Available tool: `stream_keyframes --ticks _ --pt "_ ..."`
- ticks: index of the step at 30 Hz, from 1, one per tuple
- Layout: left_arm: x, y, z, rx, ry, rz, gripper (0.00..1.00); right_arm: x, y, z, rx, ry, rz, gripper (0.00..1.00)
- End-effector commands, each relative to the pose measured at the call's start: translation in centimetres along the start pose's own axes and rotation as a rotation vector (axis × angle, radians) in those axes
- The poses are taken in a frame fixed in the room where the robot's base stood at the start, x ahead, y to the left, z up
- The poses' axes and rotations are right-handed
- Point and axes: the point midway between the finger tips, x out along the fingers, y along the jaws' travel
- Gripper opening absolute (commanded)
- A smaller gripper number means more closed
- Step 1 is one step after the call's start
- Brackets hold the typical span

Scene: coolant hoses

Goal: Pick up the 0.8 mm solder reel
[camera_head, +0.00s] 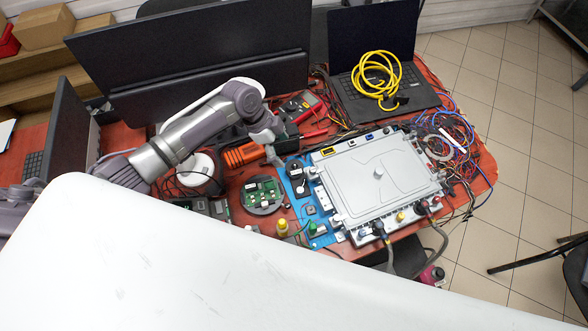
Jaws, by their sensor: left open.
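My left arm comes in from the left over the red-topped workbench, and its left gripper (277,153) points down near the middle of the bench. It is open, and I see nothing held in it. A small dark round item (295,169), possibly a solder reel, sits on the blue mat just right of and below the gripper. A white round item (197,169) lies farther left, partly behind the arm. No 0.8 mm marking is readable, so I cannot tell which item is the named reel. My right gripper is not in view.
A large grey metal housing (365,175) fills the right of the bench, with cables beyond it. A laptop with coiled yellow cable (377,80) and a large monitor (190,55) stand behind. A green circuit board (262,190) and orange tool (244,154) crowd the gripper's left.

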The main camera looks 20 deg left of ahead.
Motion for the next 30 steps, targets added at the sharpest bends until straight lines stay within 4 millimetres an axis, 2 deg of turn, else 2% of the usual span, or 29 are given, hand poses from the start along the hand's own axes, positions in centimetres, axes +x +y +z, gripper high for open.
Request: stream_keyframes --ticks 1,6,14,23,30 --pt "1.9 0.0 0.3 0.000 0.001 0.000 0.83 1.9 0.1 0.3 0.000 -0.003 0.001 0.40" --pt "4.8 0.0 0.3 -0.001 0.001 -0.001 0.83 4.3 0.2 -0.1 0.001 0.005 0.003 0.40" --pt "6.0 -0.1 0.2 -0.001 0.000 -0.001 0.83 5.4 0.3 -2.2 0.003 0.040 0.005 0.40" --pt "10.1 -0.1 0.5 -0.001 0.001 -0.001 0.83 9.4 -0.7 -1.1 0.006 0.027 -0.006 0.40" --pt "10.3 -0.1 0.3 -0.001 -0.001 -0.002 0.83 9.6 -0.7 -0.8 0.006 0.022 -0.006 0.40"
